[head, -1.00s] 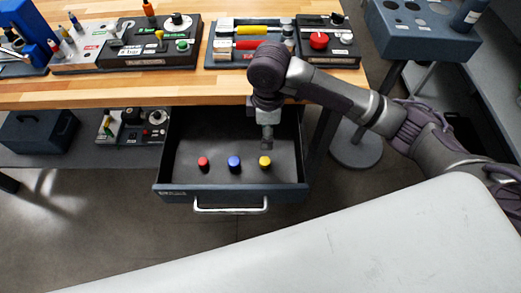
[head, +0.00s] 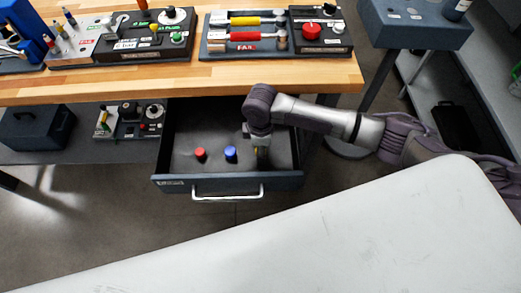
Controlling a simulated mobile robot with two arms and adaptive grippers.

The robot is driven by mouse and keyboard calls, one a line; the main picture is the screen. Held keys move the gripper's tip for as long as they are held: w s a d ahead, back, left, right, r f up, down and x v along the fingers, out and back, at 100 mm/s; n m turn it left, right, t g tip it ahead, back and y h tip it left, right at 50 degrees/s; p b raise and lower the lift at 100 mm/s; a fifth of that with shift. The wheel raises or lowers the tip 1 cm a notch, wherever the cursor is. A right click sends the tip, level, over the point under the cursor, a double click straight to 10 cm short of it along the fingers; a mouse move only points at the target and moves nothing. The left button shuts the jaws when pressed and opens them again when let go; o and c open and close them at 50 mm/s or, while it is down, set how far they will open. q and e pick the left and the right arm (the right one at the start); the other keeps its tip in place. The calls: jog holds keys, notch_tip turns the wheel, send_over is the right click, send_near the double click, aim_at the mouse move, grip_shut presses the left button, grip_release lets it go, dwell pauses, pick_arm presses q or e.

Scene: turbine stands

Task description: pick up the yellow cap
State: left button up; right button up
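The open drawer (head: 226,183) under the bench holds a red cap (head: 200,154) and a blue cap (head: 231,154), both upright on its floor. My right gripper (head: 262,160) points down into the drawer, right of the blue cap. Its fingers are small and dark, so I cannot tell whether they are open, shut or touching the yellow cap. My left gripper is not in view.
The wooden bench (head: 100,89) overhangs the drawer's back. A tray with hammers (head: 258,21) and panels with knobs lie on it. The drawer's walls and front handle (head: 227,196) surround the caps. A pale surface (head: 330,235) fills the foreground.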

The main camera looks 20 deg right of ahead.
jog(key=c, duration=0.9)
jog(key=shift+c, duration=0.2)
notch_tip(320, 180, up, 10)
jog(key=shift+o, duration=1.2)
grip_shut()
